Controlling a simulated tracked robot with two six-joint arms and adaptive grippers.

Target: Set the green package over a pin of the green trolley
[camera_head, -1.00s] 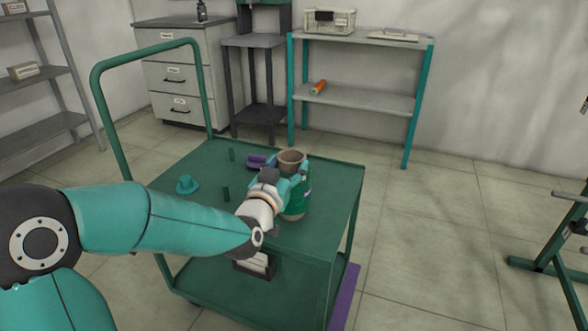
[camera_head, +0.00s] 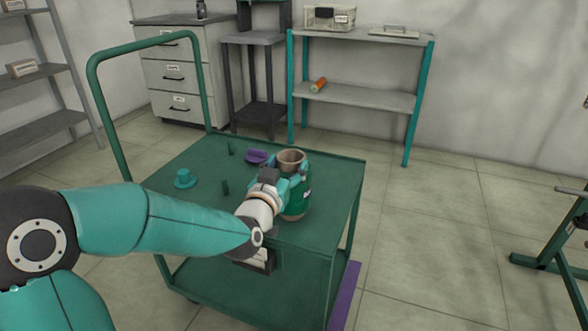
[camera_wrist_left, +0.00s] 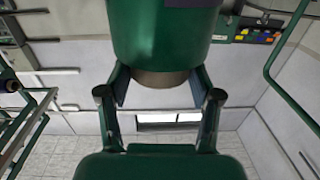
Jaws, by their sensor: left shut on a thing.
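The green package (camera_head: 296,202), a green cylinder with a brown tube end, is upright over the right part of the green trolley's (camera_head: 330,175) top. I cannot tell whether its base touches the deck. My left gripper (camera_head: 287,177) is shut on it, with fingers at its sides. In the left wrist view the package (camera_wrist_left: 165,35) fills the upper middle, its brown end between the fingers (camera_wrist_left: 160,82). Two short dark green pins, a far pin (camera_head: 231,148) and a near pin (camera_head: 225,187), stand left of the package. Any pin behind or beneath it is hidden. My right gripper is not in view.
A teal hat-shaped piece (camera_head: 185,179) lies on the trolley's left side. A purple piece (camera_head: 256,157) is on the deck behind the gripper. The trolley's tall handle (camera_head: 94,110) rises at the left. A shelf (camera_head: 360,95) stands behind; open floor lies to the right.

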